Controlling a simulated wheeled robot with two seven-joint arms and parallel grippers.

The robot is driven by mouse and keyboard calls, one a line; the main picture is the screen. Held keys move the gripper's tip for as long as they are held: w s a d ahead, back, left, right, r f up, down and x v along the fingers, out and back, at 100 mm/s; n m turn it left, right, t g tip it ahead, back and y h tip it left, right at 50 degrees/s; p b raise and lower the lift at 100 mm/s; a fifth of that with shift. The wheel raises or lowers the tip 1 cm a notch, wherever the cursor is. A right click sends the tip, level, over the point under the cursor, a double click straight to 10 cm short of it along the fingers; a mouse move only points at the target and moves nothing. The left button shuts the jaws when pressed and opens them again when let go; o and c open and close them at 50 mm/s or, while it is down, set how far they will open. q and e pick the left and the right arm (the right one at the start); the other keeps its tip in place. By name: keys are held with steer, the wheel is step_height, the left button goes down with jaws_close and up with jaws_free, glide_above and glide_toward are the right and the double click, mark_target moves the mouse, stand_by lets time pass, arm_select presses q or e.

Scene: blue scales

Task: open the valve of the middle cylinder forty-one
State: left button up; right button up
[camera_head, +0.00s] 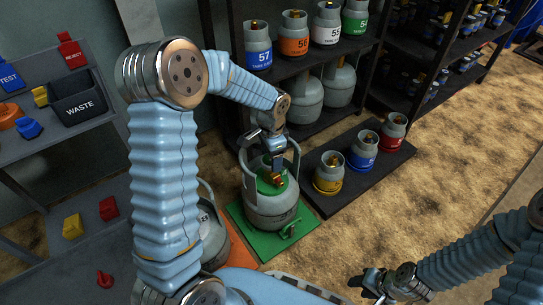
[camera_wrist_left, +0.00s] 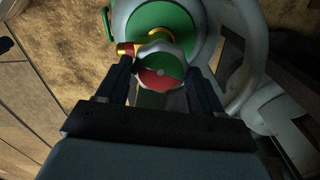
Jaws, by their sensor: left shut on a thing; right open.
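A grey gas cylinder with a green top (camera_head: 270,209) stands upright on a green mat (camera_head: 305,219); I cannot read a number on it. My left gripper (camera_head: 277,168) reaches down inside its collar from above. In the left wrist view, the fingers (camera_wrist_left: 160,70) are shut on the valve knob (camera_wrist_left: 157,80), which has a red and green face. The brass valve body (camera_wrist_left: 128,48) shows beside it, above the green cylinder top (camera_wrist_left: 180,22). My right gripper (camera_head: 374,283) is open and empty at the lower right, away from the cylinder.
Another grey cylinder (camera_head: 212,240) stands on an orange mat (camera_head: 243,252), partly hidden by my left arm. Small yellow (camera_head: 328,174), blue (camera_head: 363,150) and red (camera_head: 393,131) cylinders stand on a dark platform. A tank rack (camera_head: 335,62) is behind. A waste bin (camera_head: 80,97) sits left. Floor at right is clear.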

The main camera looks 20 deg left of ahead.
arm_select(q)
steer(key=n, duration=0.5)
steer(key=shift+a+n, duration=0.1)
steer(key=shift+n, duration=0.2)
steer(key=n+p, duration=0.1)
steer(key=n, duration=0.4)
steer(key=n+p, duration=0.2)
steer(key=n, duration=0.4)
steer(key=shift+a+r, duration=0.1)
steer(key=shift+r, duration=0.05)
steer(key=n+p, duration=0.2)
steer(key=n, duration=0.2)
steer(key=shift+n, duration=0.7)
steer(key=o, duration=1)
steer(key=shift+o, duration=0.2)
